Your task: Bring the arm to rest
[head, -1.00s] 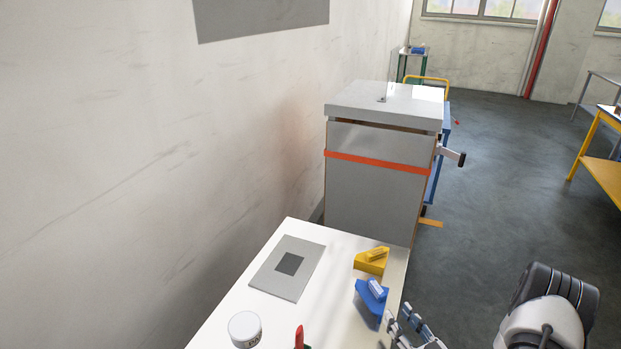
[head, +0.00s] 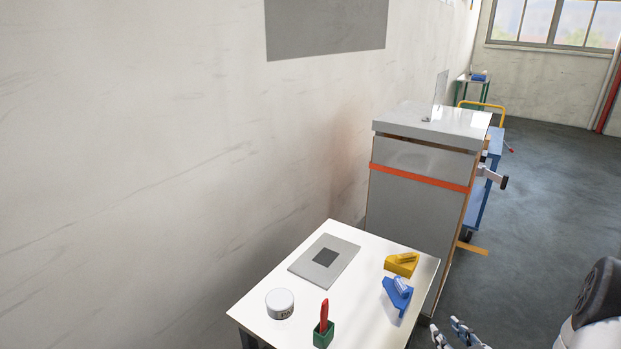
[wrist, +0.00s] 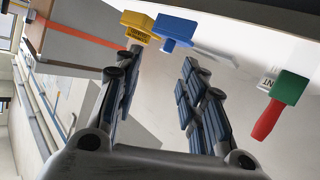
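My gripper (head: 456,331) is at the bottom right of the head view, beside the right edge of the white table. In the wrist view its two padded fingers (wrist: 158,95) stand apart with nothing between them. A yellow block-like piece (head: 401,264) and a blue one (head: 397,295) lie at the table's right edge; in the wrist view they show beyond the fingertips. Part of my arm fills the lower right corner of the head view.
A blue cart (head: 484,190) is beyond. Open floor lies to the right.

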